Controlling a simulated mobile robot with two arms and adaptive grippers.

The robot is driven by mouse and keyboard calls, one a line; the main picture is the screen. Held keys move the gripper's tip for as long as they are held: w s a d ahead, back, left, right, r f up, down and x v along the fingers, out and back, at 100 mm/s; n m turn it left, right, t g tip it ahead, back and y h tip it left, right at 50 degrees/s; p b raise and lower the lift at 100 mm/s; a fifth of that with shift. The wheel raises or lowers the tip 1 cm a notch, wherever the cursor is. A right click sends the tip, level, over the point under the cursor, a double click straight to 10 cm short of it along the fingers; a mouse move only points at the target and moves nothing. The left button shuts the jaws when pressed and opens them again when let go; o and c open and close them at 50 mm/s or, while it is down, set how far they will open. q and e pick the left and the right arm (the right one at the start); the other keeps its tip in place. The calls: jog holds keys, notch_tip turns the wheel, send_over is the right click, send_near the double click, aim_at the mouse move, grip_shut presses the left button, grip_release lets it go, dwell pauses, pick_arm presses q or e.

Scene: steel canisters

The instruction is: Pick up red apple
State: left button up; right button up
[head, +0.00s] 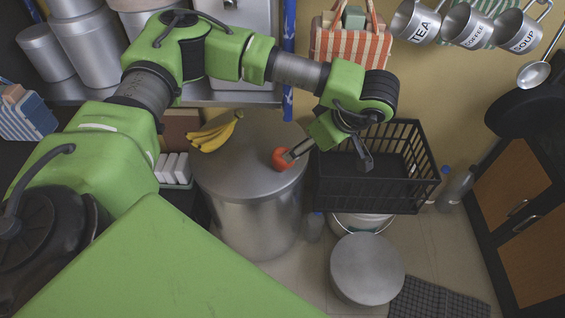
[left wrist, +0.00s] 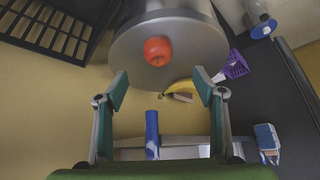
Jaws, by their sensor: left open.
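The red apple (head: 281,160) rests on the flat top of a large steel canister (head: 225,170), near its right edge. In the left wrist view the apple (left wrist: 157,51) lies beyond the fingertips, roughly centred between them and apart from both. My left gripper (head: 328,160) is open and empty, beside and above the canister's right edge. One finger overlaps the apple's right side in the head view. The left wrist view shows both fingers spread wide (left wrist: 161,88). My right gripper is not in view.
Yellow bananas (head: 214,133) lie on the same canister, left of the apple. A smaller steel canister (head: 367,268) stands in front on the floor. Labelled cups (head: 418,22) hang on the back wall.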

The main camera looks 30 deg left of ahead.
aim_at(283, 159)
pick_arm(q)
jog(key=x, duration=0.4)
jog(key=b+x, duration=0.1)
jog(key=x, duration=0.3)
jog(key=shift+w+a+f, duration=0.1)
jog(key=shift+w+a, duration=0.15)
jog(key=shift+a, duration=0.3)
jog(key=b+x, duration=0.1)
jog(key=x, duration=0.3)
jog(key=shift+w+f, duration=0.1)
jog(key=shift+f, duration=0.15)
jog(key=shift+a+f+b, duration=0.2)
jog(key=shift+f+b, duration=0.05)
jog(key=shift+b, duration=0.05)
jog(key=c, duration=1.3)
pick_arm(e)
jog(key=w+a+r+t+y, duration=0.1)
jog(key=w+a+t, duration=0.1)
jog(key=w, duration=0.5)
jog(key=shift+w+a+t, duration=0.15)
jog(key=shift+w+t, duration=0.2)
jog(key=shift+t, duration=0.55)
